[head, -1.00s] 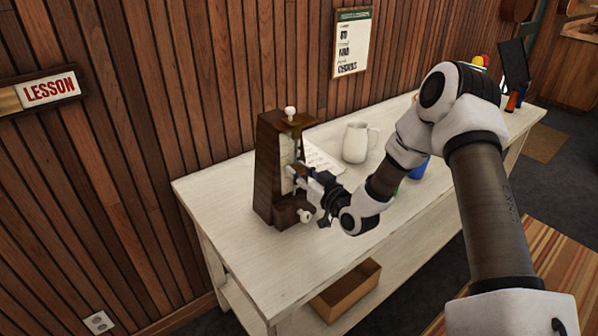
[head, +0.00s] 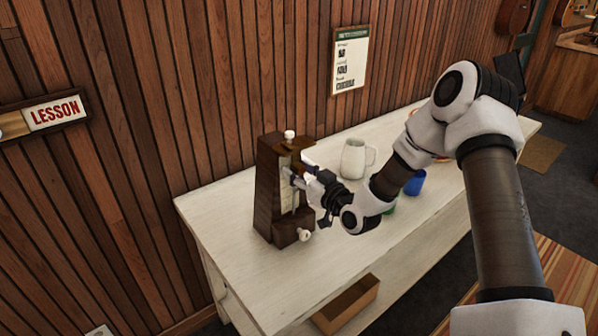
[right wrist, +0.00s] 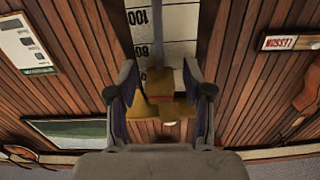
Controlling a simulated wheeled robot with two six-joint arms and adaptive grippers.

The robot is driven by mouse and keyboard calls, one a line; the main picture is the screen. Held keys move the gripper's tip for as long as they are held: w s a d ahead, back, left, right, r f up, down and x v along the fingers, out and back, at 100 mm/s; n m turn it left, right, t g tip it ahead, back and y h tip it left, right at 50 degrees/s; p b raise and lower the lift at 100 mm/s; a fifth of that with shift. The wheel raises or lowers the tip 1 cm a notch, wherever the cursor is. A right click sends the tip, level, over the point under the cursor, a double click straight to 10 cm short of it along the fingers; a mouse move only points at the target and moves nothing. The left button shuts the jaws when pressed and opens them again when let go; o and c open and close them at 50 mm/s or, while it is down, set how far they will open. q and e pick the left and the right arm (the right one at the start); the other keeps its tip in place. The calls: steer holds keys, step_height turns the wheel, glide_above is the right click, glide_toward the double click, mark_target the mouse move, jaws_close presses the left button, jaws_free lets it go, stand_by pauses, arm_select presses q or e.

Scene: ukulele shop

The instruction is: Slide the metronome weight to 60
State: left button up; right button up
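The dark wooden metronome (head: 268,197) stands upright on the white table, with a pale scale on its front. In the right wrist view, which is upside down, the scale (right wrist: 165,22) shows 100 and 80. The brass-coloured weight (right wrist: 160,84) is just past the 80 mark, on the side away from 100; the marks beyond it are hidden. My right gripper (head: 287,177) is at the upper front of the metronome. In the wrist view its fingers (right wrist: 160,75) are apart on either side of the weight, with gaps seemingly showing. My left gripper is out of view.
The white table (head: 232,215) runs along the wooden wall. A white jug (head: 353,160) stands behind my gripper, and a blue cup (head: 415,183) is near my forearm. A wooden box (head: 346,305) sits on the lower shelf. The tabletop left of the metronome is clear.

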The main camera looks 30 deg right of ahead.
steer(key=s, duration=1.2)
steer(key=shift+d, duration=0.45)
steer(key=shift+f, duration=0.1)
